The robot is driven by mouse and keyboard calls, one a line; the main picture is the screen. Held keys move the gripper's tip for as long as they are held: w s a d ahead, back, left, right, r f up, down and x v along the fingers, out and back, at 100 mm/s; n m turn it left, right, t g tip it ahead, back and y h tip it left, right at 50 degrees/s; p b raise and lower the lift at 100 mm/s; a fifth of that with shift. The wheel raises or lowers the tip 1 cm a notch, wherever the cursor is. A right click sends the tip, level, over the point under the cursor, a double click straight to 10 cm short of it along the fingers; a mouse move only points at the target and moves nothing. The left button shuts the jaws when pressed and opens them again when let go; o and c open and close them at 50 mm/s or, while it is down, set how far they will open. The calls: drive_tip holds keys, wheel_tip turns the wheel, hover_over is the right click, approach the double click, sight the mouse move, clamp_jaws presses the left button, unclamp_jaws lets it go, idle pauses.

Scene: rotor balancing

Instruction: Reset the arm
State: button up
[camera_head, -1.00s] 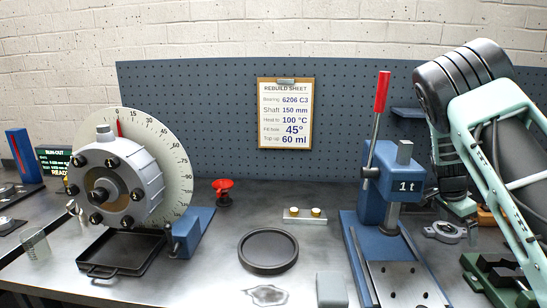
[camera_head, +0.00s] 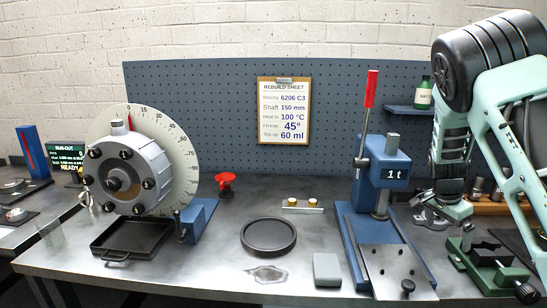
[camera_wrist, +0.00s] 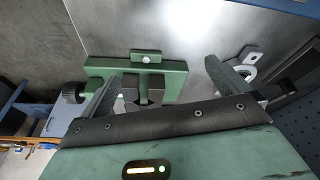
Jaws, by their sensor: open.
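My arm reaches down from the upper right of the head view. My gripper (camera_head: 456,212) hangs over the right part of the bench, right of the blue press. In the wrist view my gripper (camera_wrist: 168,78) has its two dark fingers spread wide, with nothing held between them. A green vise (camera_wrist: 172,68) lies beyond the fingers on the bench. The vise (camera_head: 492,262) also shows at the lower right of the head view. A grey metal part with a ring (camera_head: 430,220) lies close by my gripper.
The blue press (camera_head: 388,168) with a red-tipped lever stands left of my arm. A bottle (camera_head: 424,93) stands on a wall shelf behind. The rotor housing with its dial (camera_head: 182,172), a black tray (camera_head: 108,252) and a round black dish (camera_head: 268,252) are left.

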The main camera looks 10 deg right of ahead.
drive_tip(key=s+a+n, duration=0.1)
drive_tip(key=a, duration=0.2)
drive_tip(key=s+a+r+n+y, duration=0.1)
drive_tip(key=a+n, duration=0.1)
drive_tip(key=a, duration=0.1)
drive_tip(key=s+a+r+n+t, duration=0.1)
drive_tip(key=a, duration=0.1)
drive_tip(key=shift+s+a+n+y, duration=0.3)
drive_tip(key=shift+s+a+n, duration=0.05)
drive_tip(key=shift+a+n, duration=0.05)
drive_tip(key=s+a+r+n+y, duration=0.1)
drive_tip(key=s+a+r+n, duration=0.2)
drive_tip(key=s+a+n, duration=0.7)
drive_tip(key=s+a+r+n+g+y, duration=0.1)
drive_tip(key=s+a+r+n, duration=0.2)
drive_tip(key=s+a+n, duration=0.6)
drive_tip(key=s+a, duration=0.3)
drive_tip(key=a, duration=0.4)
drive_tip(key=s+a, duration=0.3)
drive_tip(key=a, duration=0.4)
drive_tip(key=shift+s+r+n, duration=0.15)
drive_tip(key=shift+r+n, duration=0.1)
drive_tip(key=shift+n, duration=0.15)
